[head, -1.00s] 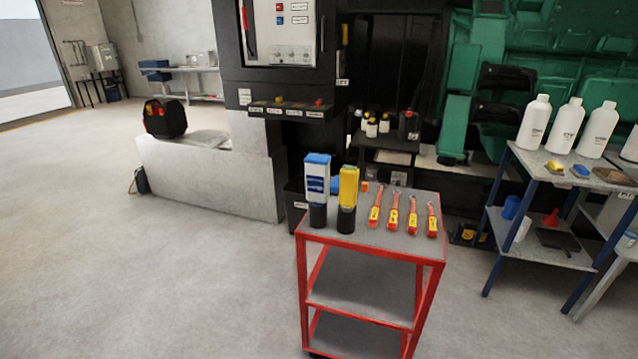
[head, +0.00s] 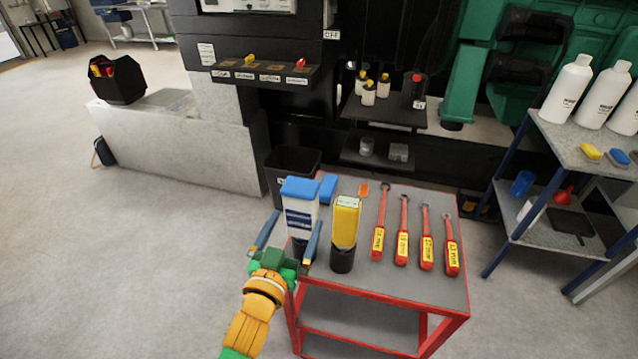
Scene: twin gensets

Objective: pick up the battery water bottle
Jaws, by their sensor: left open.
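A white bottle-like container (head: 300,218) with a blue top and blue label stands upright at the left end of the red trolley's top, its foot in a dark holder. Its label is too small to read, so I cannot tell for sure that it is the battery water bottle. My left gripper (head: 298,219) is open, its two blue-grey fingers on either side of this container in the picture. I cannot tell whether they touch it. Other white bottles (head: 566,88) stand on the right-hand bench. My right gripper is not in view.
A yellow container (head: 345,222) stands close to the right of the white one. Several red-and-yellow tools (head: 402,232) lie on the trolley (head: 453,292). A black shelf (head: 395,113) behind holds small bottles. Open floor lies to the left.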

